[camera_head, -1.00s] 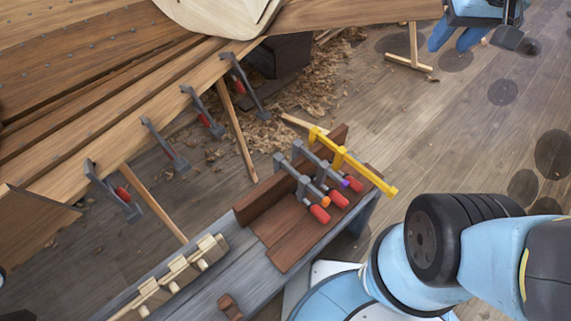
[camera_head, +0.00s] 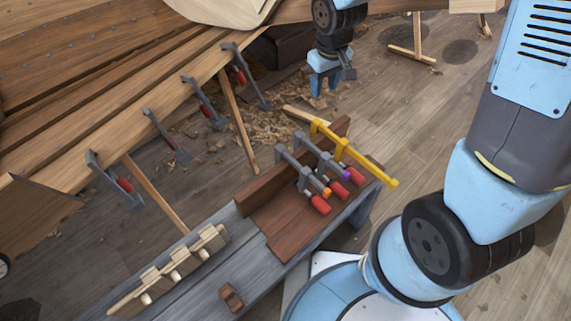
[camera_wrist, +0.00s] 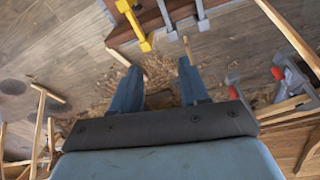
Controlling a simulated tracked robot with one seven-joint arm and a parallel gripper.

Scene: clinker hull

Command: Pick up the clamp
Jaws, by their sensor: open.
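A yellow clamp (camera_head: 350,152) lies on a brown wooden tray (camera_head: 290,243) on the grey bench. Left of it are two grey clamps with red handles, one with a purple collar (camera_head: 328,160) and one with an orange collar (camera_head: 303,173). My gripper (camera_head: 324,88) is open and empty, above the floor beyond the tray, apart from all the clamps. In the wrist view, the yellow clamp (camera_wrist: 134,22) and grey clamps (camera_wrist: 168,18) show past the open fingertips (camera_wrist: 160,66), at the top edge.
Several grey clamps (camera_head: 203,103) with red handles hang along the hull planking (camera_head: 130,95) at left. Wooden pieces (camera_head: 170,272) and a small brown block (camera_head: 230,297) lie on the bench. A slanting prop (camera_head: 238,120) and shavings are behind the tray.

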